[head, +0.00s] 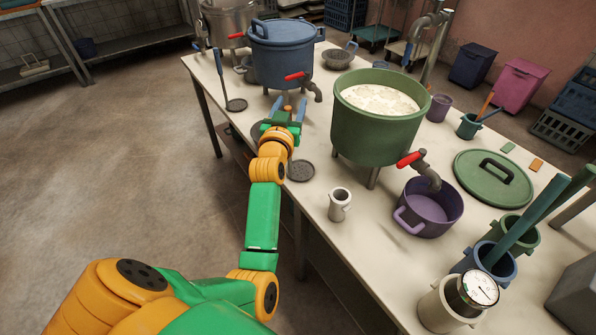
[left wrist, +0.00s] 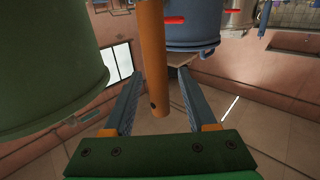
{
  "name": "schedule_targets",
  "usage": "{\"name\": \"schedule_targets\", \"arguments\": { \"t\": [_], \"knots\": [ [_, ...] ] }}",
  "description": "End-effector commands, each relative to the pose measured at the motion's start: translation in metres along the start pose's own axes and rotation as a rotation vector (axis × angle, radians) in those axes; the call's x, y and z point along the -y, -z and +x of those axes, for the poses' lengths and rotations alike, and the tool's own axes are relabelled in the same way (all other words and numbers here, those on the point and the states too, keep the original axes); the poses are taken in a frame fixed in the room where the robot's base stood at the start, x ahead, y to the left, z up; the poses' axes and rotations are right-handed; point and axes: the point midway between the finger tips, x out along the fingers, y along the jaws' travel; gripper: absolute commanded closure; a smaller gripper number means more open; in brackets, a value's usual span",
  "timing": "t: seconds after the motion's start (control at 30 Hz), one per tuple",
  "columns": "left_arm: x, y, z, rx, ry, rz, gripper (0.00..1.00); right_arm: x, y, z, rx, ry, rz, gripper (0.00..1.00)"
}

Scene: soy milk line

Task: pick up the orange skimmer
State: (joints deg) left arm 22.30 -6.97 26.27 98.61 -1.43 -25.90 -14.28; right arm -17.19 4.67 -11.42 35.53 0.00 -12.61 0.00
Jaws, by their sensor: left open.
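The orange skimmer shows in the head view as a small bit of orange handle (head: 287,108) between my left gripper's fingers. The rest of the handle is hidden by my arm. The dark round disc (head: 301,171) beside my wrist appears to be its head. In the left wrist view the orange handle (left wrist: 154,60) stands between the two fingers, its holed end towards the palm. My left gripper (head: 288,105) is open around it, with gaps on both sides in the left wrist view (left wrist: 157,88). My right gripper is not in view.
A green pot (head: 375,132) with a red tap stands right of the gripper, and a blue lidded pot (head: 283,57) behind it. A blue-handled skimmer (head: 218,65) stands to the left. A white cup (head: 340,203) and a purple pot (head: 428,210) are nearer.

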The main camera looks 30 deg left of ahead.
Motion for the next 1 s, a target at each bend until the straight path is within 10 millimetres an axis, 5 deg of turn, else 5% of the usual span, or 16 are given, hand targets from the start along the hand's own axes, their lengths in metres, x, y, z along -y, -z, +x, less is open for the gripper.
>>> {"name": "schedule_targets", "arguments": {
  "t": [0.23,0.4,0.47,0.83,1.0],
  "knots": [
    [0.0,0.001,0.004,0.002,0.0,0.0,0.43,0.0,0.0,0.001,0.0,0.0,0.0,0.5],
    [0.0,0.001,0.003,0.002,-0.001,0.0,0.89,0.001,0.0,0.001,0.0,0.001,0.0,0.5],
    [0.0,0.001,0.003,0.002,-0.001,0.0,1.0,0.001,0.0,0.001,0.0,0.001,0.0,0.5],
    [0.0,0.003,0.003,0.001,-0.001,-0.001,1.0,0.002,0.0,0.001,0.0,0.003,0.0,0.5],
    [0.0,0.023,0.004,-0.004,-0.001,-0.001,1.0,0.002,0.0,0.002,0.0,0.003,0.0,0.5]
  ]
}}
